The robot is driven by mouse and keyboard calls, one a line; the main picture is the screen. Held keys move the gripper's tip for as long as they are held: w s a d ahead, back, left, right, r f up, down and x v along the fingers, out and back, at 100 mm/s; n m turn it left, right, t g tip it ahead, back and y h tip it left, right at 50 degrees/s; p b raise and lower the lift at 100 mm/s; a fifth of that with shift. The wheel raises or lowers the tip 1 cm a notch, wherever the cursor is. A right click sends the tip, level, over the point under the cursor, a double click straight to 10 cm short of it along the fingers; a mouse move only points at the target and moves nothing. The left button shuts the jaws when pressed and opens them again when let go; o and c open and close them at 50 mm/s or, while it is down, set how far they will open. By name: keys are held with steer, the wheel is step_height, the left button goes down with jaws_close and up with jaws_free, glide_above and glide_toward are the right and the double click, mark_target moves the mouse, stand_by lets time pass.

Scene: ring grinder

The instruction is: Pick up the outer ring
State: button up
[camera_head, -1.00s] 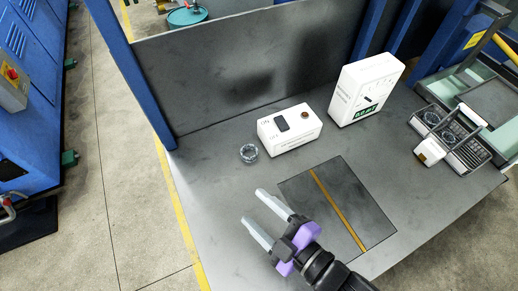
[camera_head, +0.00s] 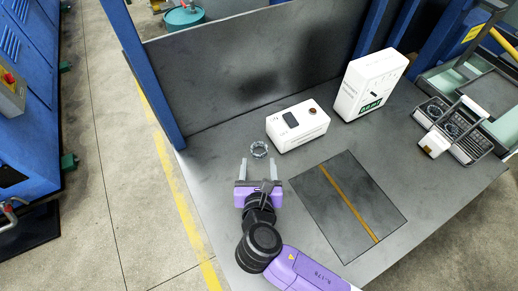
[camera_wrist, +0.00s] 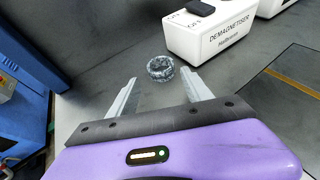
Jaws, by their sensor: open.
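The outer ring (camera_head: 259,149) is a small grey metal ring on the dark grey table, left of a white box. It also shows in the wrist view (camera_wrist: 160,69), just beyond and between my fingertips. My gripper (camera_head: 259,161) is open and empty, with its two pale fingers pointing toward the ring. In the wrist view, my gripper (camera_wrist: 160,84) has the ring ahead of its finger gap. The fingers look apart from the ring; their height above the table is hard to tell.
A white demagnetiser box (camera_head: 297,126) stands right of the ring. A taller white device (camera_head: 368,86) is behind it. A dark square plate (camera_head: 345,210) with a yellow stripe lies at the right. A tray of parts (camera_head: 455,130) sits at the far right. A back panel (camera_head: 260,65) bounds the table.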

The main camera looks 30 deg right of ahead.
mark_target(259, 145)
steer(key=shift+p+x, duration=0.4)
steer(key=shift+x, duration=2.7)
steer(key=shift+d+r, duration=0.1)
steer(key=shift+r, duration=0.05)
steer(key=c, duration=1.3)
steer(key=shift+o, duration=0.2)
